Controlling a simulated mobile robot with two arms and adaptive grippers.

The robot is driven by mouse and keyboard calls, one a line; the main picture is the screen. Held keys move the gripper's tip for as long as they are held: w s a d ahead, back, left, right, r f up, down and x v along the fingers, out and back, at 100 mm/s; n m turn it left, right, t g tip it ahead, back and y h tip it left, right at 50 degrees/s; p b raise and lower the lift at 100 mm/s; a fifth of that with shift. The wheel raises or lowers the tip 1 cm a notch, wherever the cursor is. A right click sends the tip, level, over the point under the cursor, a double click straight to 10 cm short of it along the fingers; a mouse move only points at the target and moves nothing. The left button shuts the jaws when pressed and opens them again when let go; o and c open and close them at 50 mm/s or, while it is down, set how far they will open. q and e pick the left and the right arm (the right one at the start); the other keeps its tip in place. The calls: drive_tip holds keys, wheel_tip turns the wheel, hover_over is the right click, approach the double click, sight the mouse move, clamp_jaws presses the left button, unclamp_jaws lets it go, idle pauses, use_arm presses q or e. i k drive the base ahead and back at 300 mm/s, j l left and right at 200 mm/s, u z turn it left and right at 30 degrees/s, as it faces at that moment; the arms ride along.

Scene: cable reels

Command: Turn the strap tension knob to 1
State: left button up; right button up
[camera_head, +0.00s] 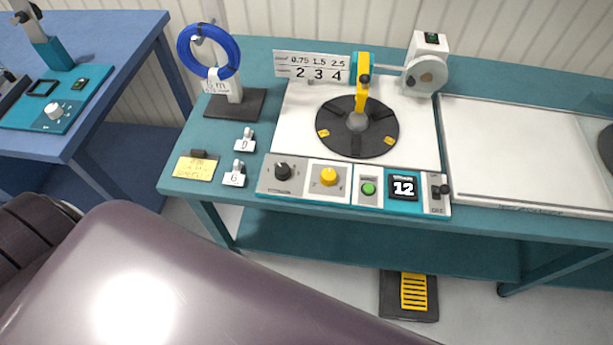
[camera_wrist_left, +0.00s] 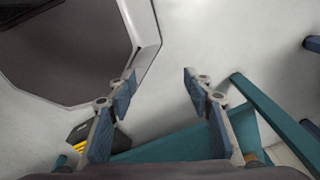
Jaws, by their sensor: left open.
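A pale knob (camera_head: 55,111) sits on a teal base plate (camera_head: 28,122) on the blue table at the left in the head view. The control panel on the teal bench carries a black knob (camera_head: 283,171) and a yellow knob (camera_head: 328,177). I cannot read which knob is for strap tension, nor any knob's setting. My left gripper (camera_wrist_left: 160,77) shows in the left wrist view, open, with nothing between its fingers. It is not seen in the head view and no knob shows in the wrist view. My right gripper is not in view.
A blue cable coil (camera_head: 209,51) hangs on a stand. A gap separates the tables. A pedal (camera_head: 413,291) lies on the floor.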

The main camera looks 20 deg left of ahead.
sight(282, 170)
drive_tip(key=u, duration=0.95)
